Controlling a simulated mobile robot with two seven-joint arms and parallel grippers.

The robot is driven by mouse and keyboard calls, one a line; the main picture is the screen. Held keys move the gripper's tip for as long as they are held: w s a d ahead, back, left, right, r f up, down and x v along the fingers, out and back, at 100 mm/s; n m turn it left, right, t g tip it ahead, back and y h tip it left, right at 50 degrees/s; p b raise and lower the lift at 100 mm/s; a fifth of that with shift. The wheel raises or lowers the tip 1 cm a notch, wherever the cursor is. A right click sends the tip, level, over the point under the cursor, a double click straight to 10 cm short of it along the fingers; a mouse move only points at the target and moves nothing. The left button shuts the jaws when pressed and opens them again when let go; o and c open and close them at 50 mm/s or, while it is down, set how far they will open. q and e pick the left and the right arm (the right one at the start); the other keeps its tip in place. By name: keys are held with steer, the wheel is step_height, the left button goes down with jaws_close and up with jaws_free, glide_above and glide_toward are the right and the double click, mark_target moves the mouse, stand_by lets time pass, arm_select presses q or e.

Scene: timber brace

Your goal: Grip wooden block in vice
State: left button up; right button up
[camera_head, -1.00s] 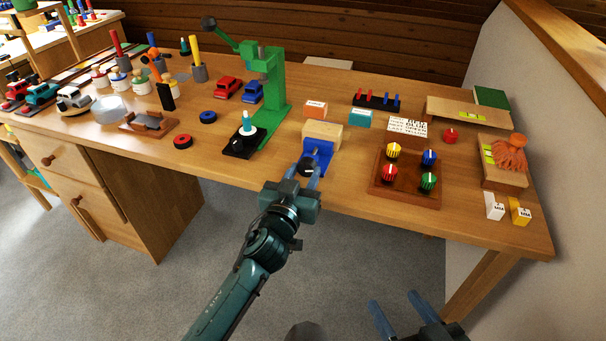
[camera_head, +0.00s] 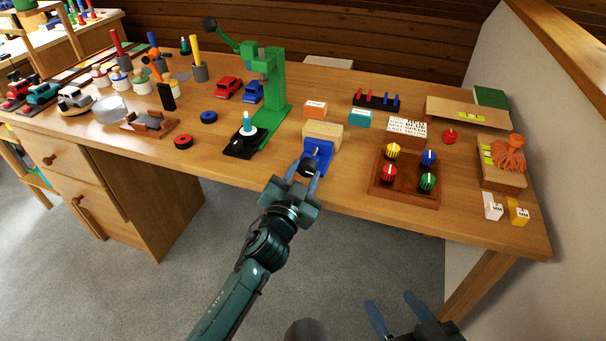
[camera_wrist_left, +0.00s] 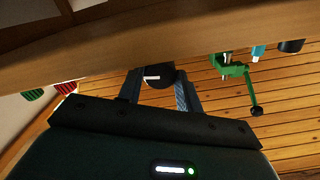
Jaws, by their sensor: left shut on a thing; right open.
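The wooden block (camera_head: 322,130) lies at the blue vice (camera_head: 320,150) near the front edge of the bench. Whether the vice jaws clamp it cannot be told. The vice's dark round knob (camera_head: 308,168) faces the front. My left gripper (camera_head: 304,174) is shut on this knob, one finger on either side. The left wrist view shows the knob (camera_wrist_left: 158,77) with a white mark, between the fingers of the left gripper (camera_wrist_left: 160,85). My right gripper (camera_head: 398,310) is open and empty, low in front of the bench.
A green press (camera_head: 276,95) stands left of the vice. A wooden tray with coloured knobs (camera_head: 405,205) is to its right. The floor in front of the bench is clear.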

stand_by(0.3)
arm_select(q)
steer(key=o, duration=1)
steer(key=shift+s, duration=0.1)
